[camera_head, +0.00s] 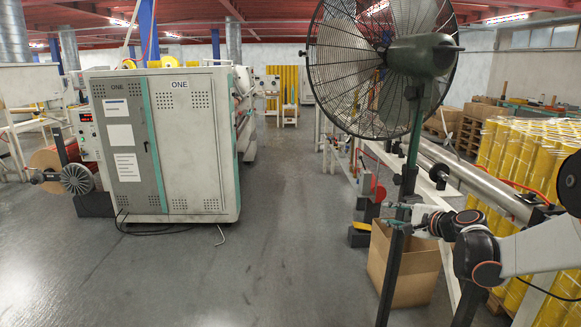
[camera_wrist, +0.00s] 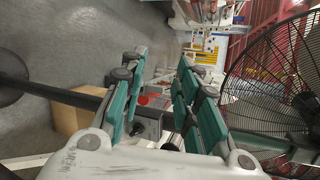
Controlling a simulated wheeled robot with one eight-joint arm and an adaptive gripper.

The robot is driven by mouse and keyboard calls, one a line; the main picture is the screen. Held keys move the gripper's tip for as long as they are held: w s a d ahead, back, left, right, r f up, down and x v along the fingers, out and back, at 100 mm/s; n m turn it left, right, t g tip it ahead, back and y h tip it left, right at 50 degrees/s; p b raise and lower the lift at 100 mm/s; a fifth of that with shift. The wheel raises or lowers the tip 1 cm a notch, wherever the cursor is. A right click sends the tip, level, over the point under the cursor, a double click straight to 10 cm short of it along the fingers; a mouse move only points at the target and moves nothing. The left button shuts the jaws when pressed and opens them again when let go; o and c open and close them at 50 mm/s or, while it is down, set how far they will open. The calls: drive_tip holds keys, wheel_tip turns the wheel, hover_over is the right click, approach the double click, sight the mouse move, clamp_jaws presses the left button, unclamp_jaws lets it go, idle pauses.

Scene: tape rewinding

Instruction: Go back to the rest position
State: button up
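My gripper (camera_wrist: 161,66) is open in the wrist view. Its two green-padded fingers stand apart with nothing held between them. In the head view my arm reaches in from the right edge, and its end is by the stand of the large fan (camera_head: 435,54). The gripper is hard to make out there. In the wrist view the fan (camera_wrist: 270,85) is close on the right, beside the right finger.
A cardboard box (camera_head: 415,270) is on the floor below my arm. A long machine with a metal roller (camera_head: 470,180) and yellow rolls (camera_head: 520,150) are at the right. A grey cabinet (camera_head: 185,140) stands left. The middle aisle is clear.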

drive_tip(key=s+a+r+n+g+h, duration=0.1)
drive_tip(key=s+a+r+n+g, duration=0.15)
drive_tip(key=s+a+n, duration=0.45)
drive_tip(key=s+a+r+n+g+h, duration=0.1)
drive_tip(key=s+a+r+n+g, duration=0.2)
drive_tip(key=s+a, duration=0.8)
drive_tip(key=s+d+f+n+h, duration=0.1)
drive_tip(key=s+d+f+n, duration=0.1)
drive_tip(key=s, duration=0.5)
drive_tip(key=s+d+f+n+h, duration=0.1)
drive_tip(key=s+d+f+n, duration=0.1)
drive_tip(key=s, duration=0.6)
drive_tip(key=s+d+f+n+h, duration=0.1)
drive_tip(key=s+d+f+n, duration=0.1)
drive_tip(key=s, duration=0.5)
drive_tip(key=shift+s+d+f+h, duration=0.3)
drive_tip(key=shift+d+f, duration=0.4)
drive_tip(key=shift+d, duration=0.2)
